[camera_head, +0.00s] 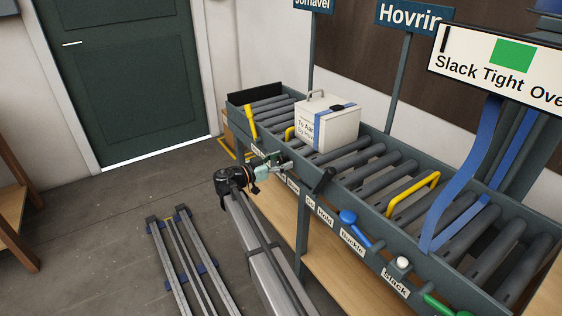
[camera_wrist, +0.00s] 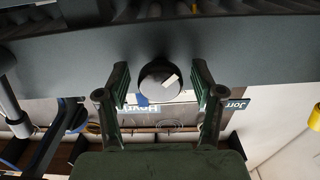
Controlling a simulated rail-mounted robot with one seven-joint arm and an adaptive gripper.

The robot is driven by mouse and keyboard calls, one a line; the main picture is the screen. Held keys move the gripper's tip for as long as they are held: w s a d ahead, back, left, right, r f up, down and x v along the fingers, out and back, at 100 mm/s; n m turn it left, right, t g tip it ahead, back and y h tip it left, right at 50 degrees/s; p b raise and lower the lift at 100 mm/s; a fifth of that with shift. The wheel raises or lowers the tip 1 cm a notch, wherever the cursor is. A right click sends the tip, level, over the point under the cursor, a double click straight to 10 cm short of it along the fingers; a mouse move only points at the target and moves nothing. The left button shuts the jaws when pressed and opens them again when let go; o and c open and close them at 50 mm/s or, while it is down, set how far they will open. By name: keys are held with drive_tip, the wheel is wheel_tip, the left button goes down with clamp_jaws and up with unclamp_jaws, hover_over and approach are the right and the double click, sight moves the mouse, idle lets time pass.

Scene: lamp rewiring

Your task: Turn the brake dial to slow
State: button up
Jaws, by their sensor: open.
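The brake dial (camera_wrist: 160,82) is a round dark knob with a white pointer mark, on the grey side rail of the conveyor in the wrist view. The pointer lies slanted, toward the upper right of the knob in that picture. My gripper (camera_wrist: 161,88) is open, with one green-padded finger on each side of the dial and a visible gap on both sides. In the head view, my gripper (camera_head: 275,166) is at the front rail of the conveyor, below the white box. The dial is hidden there, and I cannot read a slow mark in either view.
The roller conveyor (camera_head: 372,165) carries a white box (camera_head: 328,122) with a blue strap. Along its front are a black lever (camera_head: 323,180), a blue knob (camera_head: 348,217), a white button (camera_head: 402,263) and a green handle (camera_head: 440,304). Yellow bars (camera_head: 412,192) rise above the rollers.

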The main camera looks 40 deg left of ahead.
drive_tip(key=c, duration=1.1)
drive_tip(key=shift+c, duration=0.2)
drive_tip(key=shift+n, duration=0.3)
drive_tip(key=n+b, duration=0.1)
drive_tip(key=n, duration=0.7)
drive_tip(key=shift+r, duration=0.1)
drive_tip(key=n+p, duration=0.2)
drive_tip(key=n, duration=0.3)
drive_tip(key=shift+n+p, duration=1)
drive_tip(key=shift+n, duration=1.2)
